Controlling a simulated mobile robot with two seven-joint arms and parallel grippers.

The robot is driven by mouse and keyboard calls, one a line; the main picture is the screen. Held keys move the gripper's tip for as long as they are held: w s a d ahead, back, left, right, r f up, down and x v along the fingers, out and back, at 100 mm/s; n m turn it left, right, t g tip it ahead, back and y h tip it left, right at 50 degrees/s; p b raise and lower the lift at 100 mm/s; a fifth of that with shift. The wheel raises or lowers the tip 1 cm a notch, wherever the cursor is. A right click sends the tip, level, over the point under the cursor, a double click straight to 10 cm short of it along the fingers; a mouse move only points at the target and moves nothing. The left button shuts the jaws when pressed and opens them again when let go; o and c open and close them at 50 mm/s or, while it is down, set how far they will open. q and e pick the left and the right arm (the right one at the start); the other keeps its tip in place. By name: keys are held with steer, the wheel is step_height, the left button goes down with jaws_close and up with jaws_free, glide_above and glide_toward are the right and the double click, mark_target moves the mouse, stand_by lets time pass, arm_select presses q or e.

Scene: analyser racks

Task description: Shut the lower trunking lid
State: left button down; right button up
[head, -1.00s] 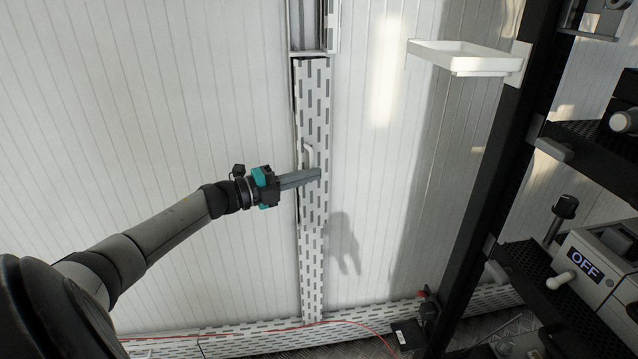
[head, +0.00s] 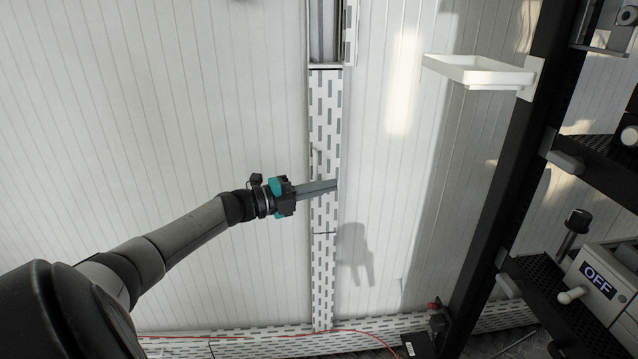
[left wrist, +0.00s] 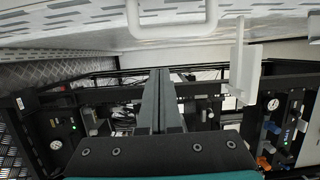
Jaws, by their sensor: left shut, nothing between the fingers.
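The lower trunking lid (head: 326,105) is a pale slotted panel on the vertical wall trunking. It looks flat against the trunking, with no clear gap along its edges. Its small white handle (head: 316,160) is just above my left gripper in the head view. The handle also shows large at the top of the left wrist view (left wrist: 172,32). My left gripper (head: 335,185) is shut and empty, its fingers across the lid's face below the handle. I cannot tell whether they touch the lid. In the left wrist view the fingers (left wrist: 159,72) lie together. My right gripper is not in view.
Above the lid the trunking channel (head: 323,35) is open. A white shelf tray (head: 480,72) juts out at the right. A black rack (head: 497,190) with equipment, including an "OFF" box (head: 600,281), stands further right. A red cable (head: 270,334) runs along the floor trunking.

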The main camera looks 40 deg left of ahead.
arm_select(q)
steer(key=s+a+p, duration=0.1)
steer(key=s+a, duration=0.5)
steer(key=s, duration=0.1)
steer(key=shift+a, duration=0.35)
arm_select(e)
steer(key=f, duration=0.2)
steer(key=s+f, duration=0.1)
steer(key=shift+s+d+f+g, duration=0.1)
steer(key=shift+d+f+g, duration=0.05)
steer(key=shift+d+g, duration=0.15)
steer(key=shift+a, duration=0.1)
